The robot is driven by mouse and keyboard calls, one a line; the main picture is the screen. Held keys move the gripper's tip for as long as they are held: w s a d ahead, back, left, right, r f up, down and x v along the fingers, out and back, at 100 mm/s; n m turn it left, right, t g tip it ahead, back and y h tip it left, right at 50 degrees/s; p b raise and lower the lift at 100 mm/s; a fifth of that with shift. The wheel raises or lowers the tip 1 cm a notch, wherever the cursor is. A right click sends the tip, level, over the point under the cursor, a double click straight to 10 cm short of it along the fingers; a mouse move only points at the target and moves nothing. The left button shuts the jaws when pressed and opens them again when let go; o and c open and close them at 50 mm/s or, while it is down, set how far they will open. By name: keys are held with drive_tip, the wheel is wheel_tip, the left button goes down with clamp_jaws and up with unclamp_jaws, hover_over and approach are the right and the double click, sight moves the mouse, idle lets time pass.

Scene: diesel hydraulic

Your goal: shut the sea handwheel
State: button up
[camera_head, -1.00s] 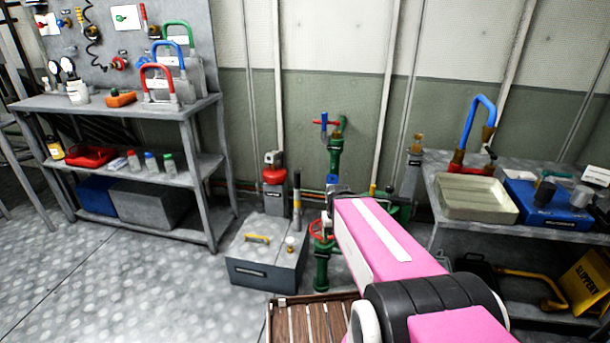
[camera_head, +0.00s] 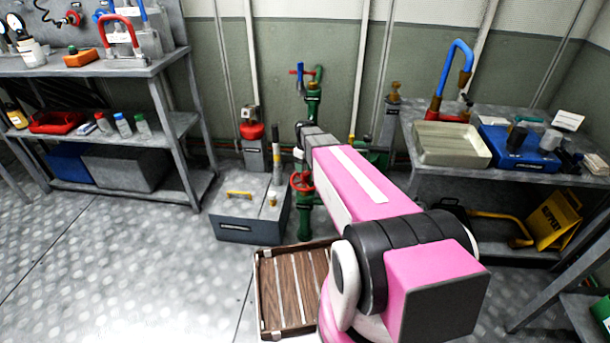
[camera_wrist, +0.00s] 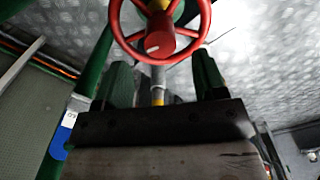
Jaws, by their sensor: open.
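A red handwheel (camera_wrist: 165,43) with a round hub and a white mark fills the top middle of the wrist view. A red handwheel (camera_head: 294,183) also shows low on the green pipework in the head view, partly hidden by my arm. No label naming it as the sea wheel is readable. My gripper (camera_wrist: 163,78) is open, its two dark green fingers spread, with the wheel beyond their tips and no clear contact. In the head view the gripper end is at the pipework, its fingers hard to make out.
A green pipe (camera_wrist: 100,65) runs close at the left of the wrist view. A grey box (camera_head: 250,222) and a wooden slatted tray (camera_head: 290,305) stand near the pipework. A shelf bench (camera_head: 150,68) is at left, a sink bench (camera_head: 420,150) at right. Floor at left is clear.

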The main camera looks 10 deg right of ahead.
sight(305, 173)
drive_tip(key=shift+f, duration=2.9)
drive_tip(key=c, duration=0.9)
